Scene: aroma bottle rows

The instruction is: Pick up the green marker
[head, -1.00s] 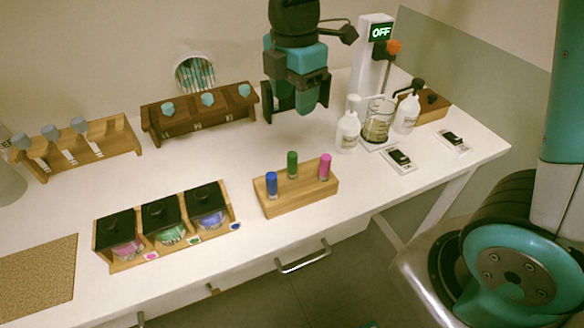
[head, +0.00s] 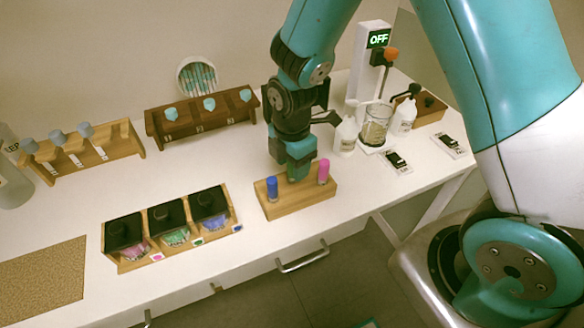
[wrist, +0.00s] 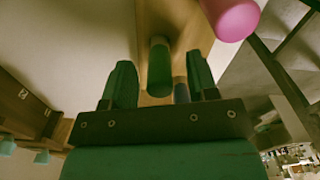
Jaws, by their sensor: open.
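The green marker (wrist: 159,66) stands upright between the two fingers of my gripper (wrist: 161,80) in the wrist view, with gaps to both sides. My gripper is open around it. In the head view my gripper (head: 294,165) is down over the middle of the wooden marker stand (head: 300,201) and hides most or all of the green marker. The blue marker (head: 272,188) stands upright left of my gripper, and the pink marker (head: 323,172) stands close on its right.
A wooden holder with black-lidded jars (head: 166,222) stands left of the marker stand. A dark wooden rack (head: 200,120) is behind. A glass beaker (head: 376,124), white bottles (head: 346,135) and a switch (head: 397,161) are at the right. The table's front edge is close to the stand.

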